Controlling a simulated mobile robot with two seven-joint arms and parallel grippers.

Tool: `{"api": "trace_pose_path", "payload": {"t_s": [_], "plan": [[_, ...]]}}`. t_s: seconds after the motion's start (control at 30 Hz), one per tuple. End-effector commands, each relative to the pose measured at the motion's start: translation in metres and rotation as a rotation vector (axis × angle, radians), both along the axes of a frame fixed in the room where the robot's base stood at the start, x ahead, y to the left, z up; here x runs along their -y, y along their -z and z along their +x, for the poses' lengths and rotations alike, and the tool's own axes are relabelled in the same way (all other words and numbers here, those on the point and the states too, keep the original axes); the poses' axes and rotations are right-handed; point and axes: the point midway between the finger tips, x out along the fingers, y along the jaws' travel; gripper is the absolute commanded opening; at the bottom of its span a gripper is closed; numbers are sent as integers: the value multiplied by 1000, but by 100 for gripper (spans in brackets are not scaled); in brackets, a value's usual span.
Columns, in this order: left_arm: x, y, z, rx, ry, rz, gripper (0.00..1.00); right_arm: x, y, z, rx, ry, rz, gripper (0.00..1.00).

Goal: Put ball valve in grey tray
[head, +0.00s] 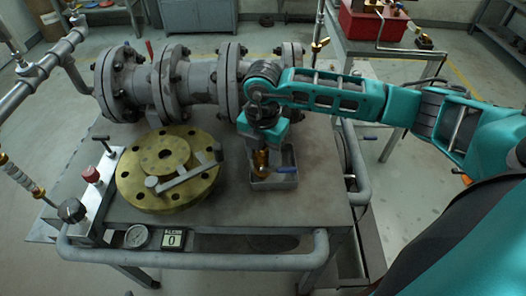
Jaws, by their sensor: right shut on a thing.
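The ball valve (261,164) is a small brass body with a blue lever handle. The grey tray (289,183) is a small open metal tray on the table, right of the large brass flange. My right gripper (262,148) points down over the tray and is shut on the ball valve. The valve is over or inside the tray; I cannot tell whether it touches the tray floor. The gripper hides the valve's upper part. My left gripper is not in view.
A large flanged grey pipe valve (190,82) lies along the table's back. A brass flange (165,185) with a wrench on it is to the left. A gauge (137,236) and a small display (172,239) sit at the front edge. A red bin (372,22) stands on another bench.

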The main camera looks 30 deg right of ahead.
Motion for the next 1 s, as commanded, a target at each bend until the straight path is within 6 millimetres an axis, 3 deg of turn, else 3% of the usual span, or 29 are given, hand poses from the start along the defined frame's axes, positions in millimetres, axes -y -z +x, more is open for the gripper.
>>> {"api": "trace_pose_path", "payload": {"t_s": [0.23,0.27,0.5,0.77,0.87,1.0], "plan": [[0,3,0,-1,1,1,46,0,3,0,2,0,1,0],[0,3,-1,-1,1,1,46,0,3,0,0,0,0,49],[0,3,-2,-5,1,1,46,0,2,0,-1,0,0,72],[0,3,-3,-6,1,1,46,0,1,0,-1,0,-1,72],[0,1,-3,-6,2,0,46,0,-6,0,1,0,1,72],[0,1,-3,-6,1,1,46,0,-29,1,4,0,0,72]]}}
